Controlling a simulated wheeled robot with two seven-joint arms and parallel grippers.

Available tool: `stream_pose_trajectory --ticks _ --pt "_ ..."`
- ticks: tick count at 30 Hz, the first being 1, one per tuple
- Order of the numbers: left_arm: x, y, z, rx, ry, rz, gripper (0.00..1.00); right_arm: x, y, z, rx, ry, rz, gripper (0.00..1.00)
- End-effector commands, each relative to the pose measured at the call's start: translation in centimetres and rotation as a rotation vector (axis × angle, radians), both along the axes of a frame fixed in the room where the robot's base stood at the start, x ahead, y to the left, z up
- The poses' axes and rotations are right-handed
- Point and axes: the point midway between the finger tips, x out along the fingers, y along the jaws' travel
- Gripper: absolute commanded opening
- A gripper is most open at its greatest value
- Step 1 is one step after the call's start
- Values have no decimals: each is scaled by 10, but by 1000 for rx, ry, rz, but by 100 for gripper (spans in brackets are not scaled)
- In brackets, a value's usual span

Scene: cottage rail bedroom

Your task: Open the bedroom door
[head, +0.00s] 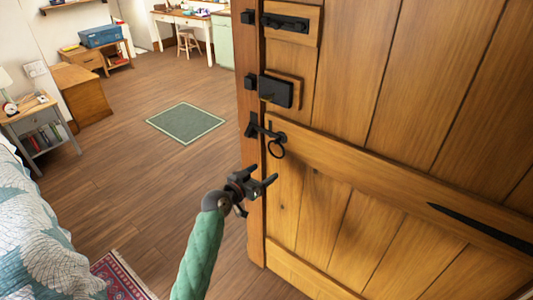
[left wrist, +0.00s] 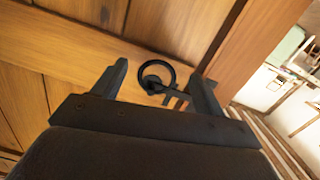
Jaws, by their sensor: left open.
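The wooden bedroom door (head: 400,120) fills the right of the head view. It stands against a wooden post (head: 251,200), and I see no clear gap between them. A black ring handle (head: 277,150) hangs from a black latch (head: 262,127) near the door's left edge. My left gripper (head: 264,176) is open, just below and left of the ring in the head view. In the left wrist view the ring (left wrist: 157,76) appears between the open fingertips, seemingly a little beyond them and not gripped. My right gripper is not in view.
A black bolt (head: 286,22) and a black box lock (head: 276,91) sit above the ring. A bed (head: 40,230) and a red rug (head: 122,278) lie at lower left. A green mat (head: 186,123) lies on open floor. A grey bedside table (head: 40,125) stands far left.

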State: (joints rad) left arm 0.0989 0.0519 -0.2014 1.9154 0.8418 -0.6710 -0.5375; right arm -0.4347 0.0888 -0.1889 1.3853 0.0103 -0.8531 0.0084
Motion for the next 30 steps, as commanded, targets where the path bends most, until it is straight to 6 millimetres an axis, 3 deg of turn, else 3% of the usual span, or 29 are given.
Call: stream_pose_trajectory --ticks 3,11,30 --pt "4 4 13 10 -92 27 72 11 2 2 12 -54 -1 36" --pt "9 4 17 65 -155 41 72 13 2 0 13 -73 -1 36" --pt "65 -36 16 64 -152 41 72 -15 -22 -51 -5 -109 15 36"
